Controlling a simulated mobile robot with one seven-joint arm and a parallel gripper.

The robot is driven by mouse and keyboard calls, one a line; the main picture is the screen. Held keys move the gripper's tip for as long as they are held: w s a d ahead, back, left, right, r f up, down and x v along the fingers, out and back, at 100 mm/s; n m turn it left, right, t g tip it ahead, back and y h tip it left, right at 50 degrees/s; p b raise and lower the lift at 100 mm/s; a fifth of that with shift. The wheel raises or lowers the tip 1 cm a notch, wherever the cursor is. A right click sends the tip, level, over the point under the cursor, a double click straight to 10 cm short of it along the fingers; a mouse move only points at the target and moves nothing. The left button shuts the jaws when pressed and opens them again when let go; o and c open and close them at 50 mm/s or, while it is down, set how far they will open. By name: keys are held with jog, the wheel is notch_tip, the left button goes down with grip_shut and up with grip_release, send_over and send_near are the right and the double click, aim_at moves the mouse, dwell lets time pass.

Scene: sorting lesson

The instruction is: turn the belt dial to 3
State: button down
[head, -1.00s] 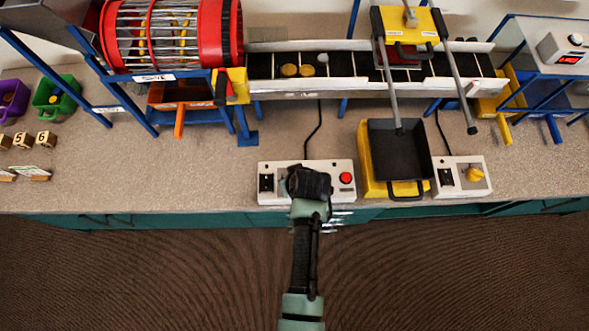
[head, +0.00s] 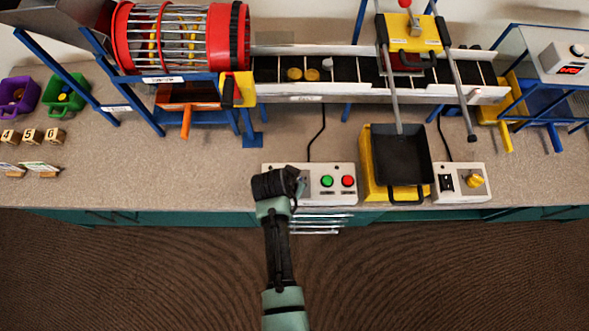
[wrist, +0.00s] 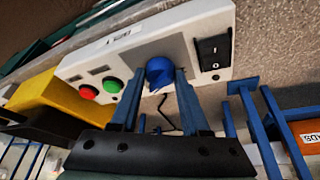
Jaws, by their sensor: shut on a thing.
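The belt dial (wrist: 160,72) is a blue knob on a white control box (wrist: 85,62), seen in the wrist view between a black rocker switch (wrist: 213,50) and the green button (wrist: 112,85). My gripper (wrist: 160,76) has one finger on each side of the knob and is shut on it. In the head view my gripper (head: 290,178) hides the knob and the left part of the box (head: 335,168). I cannot read the dial's pointer or numbers.
A red button (head: 348,181) is on the box's right end. A black tray (head: 402,155) on a yellow base stands to its right. Further right is another box (head: 462,182) with a yellow knob. The belt (head: 350,70) runs behind, with several small pieces on it.

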jog(key=shift+m, duration=0.4)
jog(key=shift+c, duration=1.9)
grip_release()
jog(key=v, duration=1.3)
jog(key=shift+a+p, duration=0.2)
jog(key=shift+p, duration=0.25)
jog(key=shift+w, duration=0.1)
